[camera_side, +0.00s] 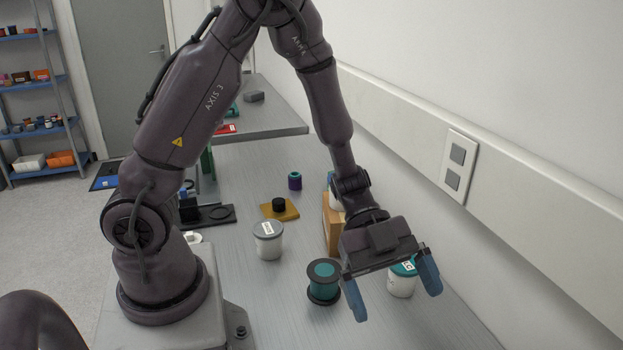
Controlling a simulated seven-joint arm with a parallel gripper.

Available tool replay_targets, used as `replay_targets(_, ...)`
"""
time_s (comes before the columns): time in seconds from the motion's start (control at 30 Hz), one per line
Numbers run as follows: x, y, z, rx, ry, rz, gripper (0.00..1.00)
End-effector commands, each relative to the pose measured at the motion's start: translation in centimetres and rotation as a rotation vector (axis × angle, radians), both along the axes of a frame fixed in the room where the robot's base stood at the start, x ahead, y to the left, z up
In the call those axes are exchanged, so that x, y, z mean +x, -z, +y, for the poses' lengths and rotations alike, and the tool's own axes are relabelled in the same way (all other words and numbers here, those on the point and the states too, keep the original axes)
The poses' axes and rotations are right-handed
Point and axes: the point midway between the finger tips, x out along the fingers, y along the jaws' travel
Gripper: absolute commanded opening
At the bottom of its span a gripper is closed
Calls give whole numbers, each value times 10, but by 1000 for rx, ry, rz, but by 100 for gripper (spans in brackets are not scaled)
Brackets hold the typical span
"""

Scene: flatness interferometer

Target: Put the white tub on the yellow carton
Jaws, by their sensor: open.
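A white tub with a grey lid (268,241) stands upright on the bench, left of the yellow carton. A second white tub, with a teal lid (402,283), stands farther right, partly covered by my gripper. The yellow-orange carton (331,224) stands upright behind my wrist, which hides much of it. A white and blue item (335,199) shows at the carton's top; I cannot tell whether it rests on it or stands behind. My gripper (396,304) is open, its blue fingers spread either side of the teal-lidded tub in the picture. I cannot tell how far above or in front it is.
A teal spool with dark flanges (323,281) stands left of my gripper. A yellow plate with a black knob (279,209), a purple and teal cylinder (294,181) and a black fixture (208,213) lie farther back. A wall (500,190) bounds the bench on the right.

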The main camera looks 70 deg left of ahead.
Motion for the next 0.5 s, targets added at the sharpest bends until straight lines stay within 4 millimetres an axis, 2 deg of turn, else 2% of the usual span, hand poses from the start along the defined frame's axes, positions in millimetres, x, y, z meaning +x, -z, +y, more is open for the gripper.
replay_targets(0.03,21,-14,4,47,-105,-91,100)
replay_targets(0.13,65,-48,28,167,-391,-250,100)
replay_targets(0.2,85,-77,54,244,-616,-316,100)
replay_targets(0.27,92,-102,79,300,-807,-337,100)
replay_targets(0.37,82,-136,119,366,-1106,-296,100)
replay_targets(0.47,50,-158,149,398,-1359,-164,100)
replay_targets(0.5,32,-163,156,403,-1441,-90,100)
